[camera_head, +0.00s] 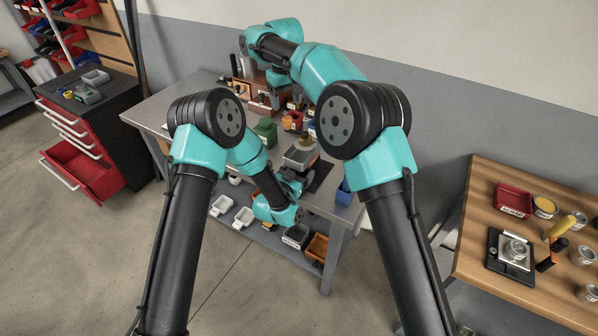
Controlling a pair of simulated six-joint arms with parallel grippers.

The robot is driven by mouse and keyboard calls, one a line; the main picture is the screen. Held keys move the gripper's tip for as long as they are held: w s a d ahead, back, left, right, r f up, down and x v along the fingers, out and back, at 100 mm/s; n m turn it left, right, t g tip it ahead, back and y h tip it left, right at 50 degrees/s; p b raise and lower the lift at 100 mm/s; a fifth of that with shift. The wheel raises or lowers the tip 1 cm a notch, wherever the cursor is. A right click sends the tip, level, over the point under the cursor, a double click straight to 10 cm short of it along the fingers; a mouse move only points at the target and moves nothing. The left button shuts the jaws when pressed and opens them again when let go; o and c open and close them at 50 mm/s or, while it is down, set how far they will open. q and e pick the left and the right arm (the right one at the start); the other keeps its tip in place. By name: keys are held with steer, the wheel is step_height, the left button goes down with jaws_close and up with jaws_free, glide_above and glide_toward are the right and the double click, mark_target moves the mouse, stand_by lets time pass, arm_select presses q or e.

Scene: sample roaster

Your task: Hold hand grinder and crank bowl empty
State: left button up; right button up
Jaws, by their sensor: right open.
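A grey boxy unit (299,158) with a round tan-and-metal bowl (305,143) on top stands near the front of the grey workbench. It looks like the hand grinder, but its crank and the bowl's inside are too small to make out. My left gripper (303,181) is low beside the unit's front, partly hidden behind its own wrist. I cannot tell whether it touches the unit or how its jaws stand. My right gripper (268,96) is open at the back of the bench, by a brown drawer box (250,99), apart from the unit.
A green container (265,131) and a red container (292,121) stand behind the unit. A blue cup (344,192) is at the bench's right edge. Trays lie on the shelf below. A wooden table (470,262) at right holds a scale (511,256) and tins.

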arm_select(q)
steer(key=o, duration=0.9)
steer(key=shift+s, duration=0.1)
steer(key=v, duration=1.1)
steer(key=shift+s+a, duration=0.3)
arm_select(e)
steer(key=shift+d, duration=0.1)
